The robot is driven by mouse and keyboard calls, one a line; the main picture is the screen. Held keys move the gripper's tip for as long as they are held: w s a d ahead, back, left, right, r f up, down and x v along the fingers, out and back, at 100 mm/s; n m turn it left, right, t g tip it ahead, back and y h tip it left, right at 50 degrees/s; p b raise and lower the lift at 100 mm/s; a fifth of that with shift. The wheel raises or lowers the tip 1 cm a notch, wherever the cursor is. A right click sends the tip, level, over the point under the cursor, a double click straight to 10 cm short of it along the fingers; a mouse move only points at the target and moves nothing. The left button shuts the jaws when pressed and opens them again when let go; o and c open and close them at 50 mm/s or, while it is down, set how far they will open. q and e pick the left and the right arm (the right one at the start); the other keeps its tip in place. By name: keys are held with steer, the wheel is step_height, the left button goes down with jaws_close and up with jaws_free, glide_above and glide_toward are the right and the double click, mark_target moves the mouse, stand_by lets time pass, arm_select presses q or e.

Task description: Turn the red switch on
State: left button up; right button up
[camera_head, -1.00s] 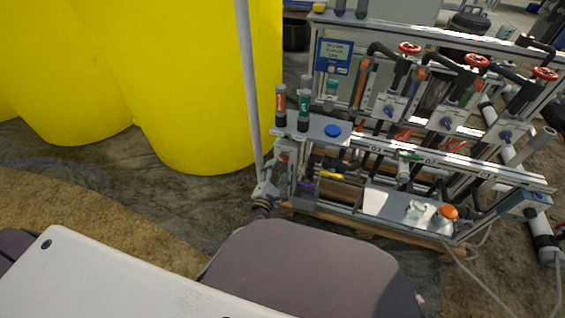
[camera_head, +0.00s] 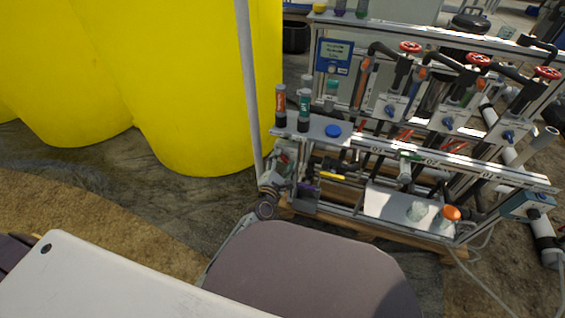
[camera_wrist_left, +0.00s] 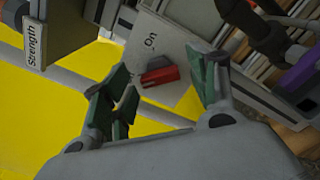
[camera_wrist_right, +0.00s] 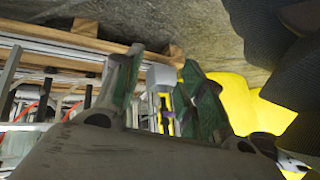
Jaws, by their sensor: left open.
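The red switch (camera_wrist_left: 160,75) is a small red lever on a pale grey panel (camera_wrist_left: 178,50) with the word "On" above it, in the left wrist view. My left gripper (camera_wrist_left: 164,84) is open, and its green-padded fingers stand on either side of the switch in that view. I cannot tell whether they touch it. In the head view, my left gripper (camera_head: 272,183) is at the left end of the skid, and the switch cannot be made out clearly. My right gripper (camera_wrist_right: 163,82) is open and empty in its own wrist view and is not visible in the head view.
The skid's rail (camera_head: 380,147) carries several valves and bottles. A white pole (camera_head: 249,85) rises close beside my left gripper, before yellow tanks (camera_head: 190,90). A box labelled "Strength" (camera_wrist_left: 62,32) is near the panel.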

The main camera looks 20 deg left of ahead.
arm_select(q)
steer(key=c, duration=1)
arm_select(e)
steer(key=shift+r, duration=0.1)
